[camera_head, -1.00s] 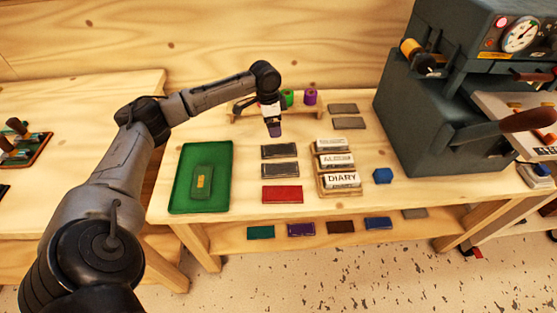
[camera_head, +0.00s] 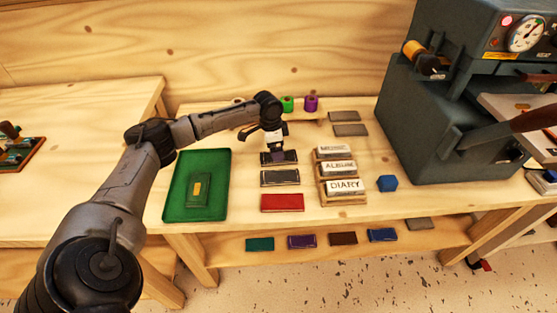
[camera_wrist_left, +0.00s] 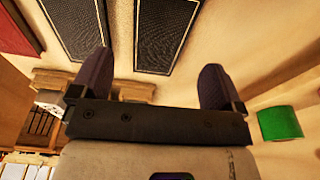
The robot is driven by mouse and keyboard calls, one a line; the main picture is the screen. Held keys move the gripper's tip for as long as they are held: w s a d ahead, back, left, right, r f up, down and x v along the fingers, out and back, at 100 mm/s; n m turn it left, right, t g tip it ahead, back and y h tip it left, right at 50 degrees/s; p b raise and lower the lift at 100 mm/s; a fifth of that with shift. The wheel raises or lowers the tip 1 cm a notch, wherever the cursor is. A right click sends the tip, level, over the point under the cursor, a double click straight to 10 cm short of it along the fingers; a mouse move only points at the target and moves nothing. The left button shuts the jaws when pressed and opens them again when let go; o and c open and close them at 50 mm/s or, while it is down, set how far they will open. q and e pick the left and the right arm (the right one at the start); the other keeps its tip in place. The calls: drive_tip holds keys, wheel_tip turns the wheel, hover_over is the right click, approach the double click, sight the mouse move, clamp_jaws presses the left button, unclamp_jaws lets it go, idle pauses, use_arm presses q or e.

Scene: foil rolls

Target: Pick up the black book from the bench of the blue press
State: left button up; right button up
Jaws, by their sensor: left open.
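Two black books lie flat in a column on the wooden bench: a far one (camera_head: 266,160) and a nearer one (camera_head: 280,178). My left gripper (camera_head: 278,156) is open and empty, at the far black book and partly covering it. In the left wrist view the far black book (camera_wrist_left: 165,30) lies ahead between the spread fingers (camera_wrist_left: 157,62), and the nearer one (camera_wrist_left: 95,28) lies to its left. I cannot tell the exact gap to the far book. The press (camera_head: 435,125), dark blue-grey, stands at the right of the bench. My right gripper is not in view.
A red book (camera_head: 282,202) lies in front of the black ones. A green tray (camera_head: 223,170) with a green book is on the left. Colored spools (camera_head: 311,103) stand behind.

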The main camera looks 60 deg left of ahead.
use_arm(q)
wheel_tip(320, 180, down, 4)
drive_tip(key=shift+w+d+f+b, duration=0.15)
drive_tip(key=shift+f+b, duration=0.05)
drive_tip(key=shift+b, duration=0.85)
drive_tip(key=shift+c, duration=0.2)
drive_tip(key=c, duration=1)
drive_tip(key=shift+r, duration=0.15)
